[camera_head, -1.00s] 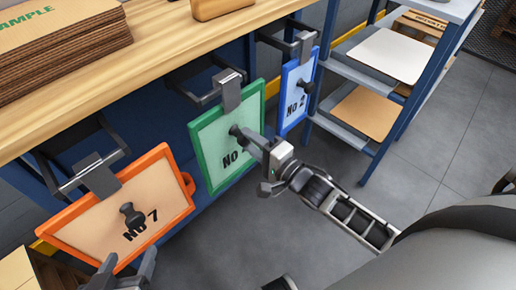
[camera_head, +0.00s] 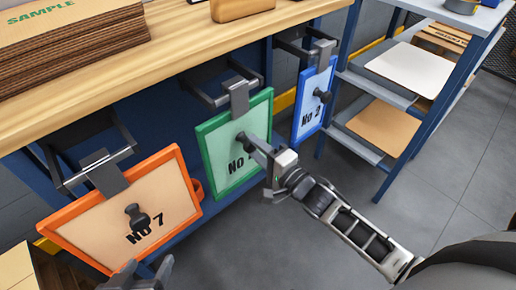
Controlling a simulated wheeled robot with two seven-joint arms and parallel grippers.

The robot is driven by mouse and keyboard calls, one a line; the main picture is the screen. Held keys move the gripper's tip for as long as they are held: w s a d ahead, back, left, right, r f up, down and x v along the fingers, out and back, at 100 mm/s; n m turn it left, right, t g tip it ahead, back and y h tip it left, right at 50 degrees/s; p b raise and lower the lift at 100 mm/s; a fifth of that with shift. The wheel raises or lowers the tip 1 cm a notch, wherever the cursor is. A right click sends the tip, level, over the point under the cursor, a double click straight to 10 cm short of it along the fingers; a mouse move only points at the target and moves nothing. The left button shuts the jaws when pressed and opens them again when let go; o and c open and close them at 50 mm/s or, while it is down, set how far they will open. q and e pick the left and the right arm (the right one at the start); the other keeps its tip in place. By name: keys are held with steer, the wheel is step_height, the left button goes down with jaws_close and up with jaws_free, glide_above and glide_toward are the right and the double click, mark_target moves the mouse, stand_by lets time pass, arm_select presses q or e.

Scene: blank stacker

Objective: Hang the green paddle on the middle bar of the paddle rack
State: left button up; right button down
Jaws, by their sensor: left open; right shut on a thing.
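The green paddle (camera_head: 220,140) is a green-framed board with a pale face, a black knob and a "NO" label. Its grey hook tab (camera_head: 239,97) is at the middle bar (camera_head: 225,98) of the rack; I cannot tell whether it bears on the bar. My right gripper (camera_head: 254,146) is shut on the paddle's knob. An orange paddle (camera_head: 80,224) marked "NO 7" hangs on the left bar (camera_head: 115,153). A blue paddle (camera_head: 305,112) hangs on the right bar (camera_head: 295,50). My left gripper (camera_head: 140,272) is open and empty below the orange paddle.
The wooden bench top (camera_head: 190,50) runs above the bars, with a stack of cardboard (camera_head: 75,55) on it. A blue shelf unit with boards (camera_head: 410,68) stands at the right. The grey floor (camera_head: 290,240) is open in front.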

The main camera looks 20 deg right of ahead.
arm_select(q)
steer(key=shift+w+r, duration=0.1)
steer(key=shift+w, duration=0.05)
arm_select(e)
steer(key=shift+w+r, duration=0.1)
steer(key=shift+r, duration=0.1)
steer(key=c, duration=0.8)
jaws_free()
steer(key=shift+f, duration=0.4)
arm_select(q)
steer(key=shift+t, duration=0.5)
steer(key=r, duration=0.1)
steer(key=r+p, duration=0.1)
steer(key=a+r+p, duration=0.1)
steer(key=r, duration=0.1)
steer(key=shift+s, duration=0.3)
arm_select(e)
steer(key=v, duration=1.6)
steer(key=shift+r, duration=0.3)
arm_select(q)
steer(key=shift+r+p, duration=0.15)
steer(key=shift+p, duration=0.15)
arm_select(e)
steer(key=shift+a+r, duration=0.1)
